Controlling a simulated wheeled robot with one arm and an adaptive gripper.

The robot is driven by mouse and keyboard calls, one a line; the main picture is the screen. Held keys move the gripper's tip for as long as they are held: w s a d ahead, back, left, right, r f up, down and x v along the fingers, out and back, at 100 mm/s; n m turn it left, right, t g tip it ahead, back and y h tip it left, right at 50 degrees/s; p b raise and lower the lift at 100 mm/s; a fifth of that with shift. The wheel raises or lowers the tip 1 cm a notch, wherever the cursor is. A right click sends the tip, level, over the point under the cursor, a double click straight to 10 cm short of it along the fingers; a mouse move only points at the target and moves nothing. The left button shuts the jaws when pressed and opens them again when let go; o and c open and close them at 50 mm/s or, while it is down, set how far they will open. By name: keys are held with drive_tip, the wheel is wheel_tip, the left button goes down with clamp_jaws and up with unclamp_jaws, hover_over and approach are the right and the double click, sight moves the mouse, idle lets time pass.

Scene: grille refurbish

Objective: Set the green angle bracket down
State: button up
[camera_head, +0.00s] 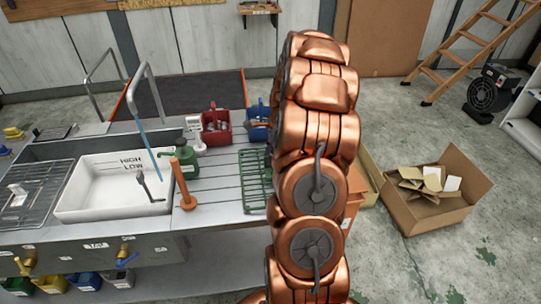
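My copper-coloured arm stands upright across the middle of the view. My gripper is not in view, and I cannot tell whether it holds anything. I cannot make out a green angle bracket; it may be hidden behind the arm. A green wire grille (253,181) lies on the slatted right part of the workbench (222,205), just left of the arm. The arm partly covers that end of the bench.
A white basin (85,205) marked HIGH and LOW sits in the sink, beside a wire rack (35,205). An orange-brown plunger-like tool (187,190), green bottle (184,168), red caddy (216,130) and blue caddy (255,131) stand on the bench. A cardboard box (430,210) sits right.

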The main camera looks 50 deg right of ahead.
drive_tip(key=b+v, duration=0.4)
drive_tip(key=v, duration=0.7)
drive_tip(key=shift+r, duration=0.4)
drive_tip(key=s+a+r+n+g, duration=0.15)
drive_tip(key=a+n, duration=0.25)
drive_tip(key=a, duration=0.4)
drive_tip(key=s+a+n, duration=0.3)
drive_tip(key=a+n, duration=0.2)
drive_tip(key=a, duration=0.4)
drive_tip(key=s+a+r+n+g, duration=0.15)
drive_tip(key=a+n, duration=0.25)
drive_tip(key=a, duration=0.4)
drive_tip(key=s+a+f+n, duration=0.1)
drive_tip(key=s+a+n, duration=0.2)
drive_tip(key=s, duration=0.3)
drive_tip(key=s+a+f+n+h, duration=0.1)
drive_tip(key=s+a+f+n, duration=0.1)
drive_tip(key=s+a+n, duration=0.2)
drive_tip(key=s+a+f+n+h, duration=0.1)
drive_tip(key=s+a+n, duration=0.2)
drive_tip(key=s, duration=0.6)
drive_tip(key=shift+a+f+n, duration=0.35)
drive_tip(key=shift+f+n, duration=0.05)
drive_tip(key=shift+n, duration=0.8)
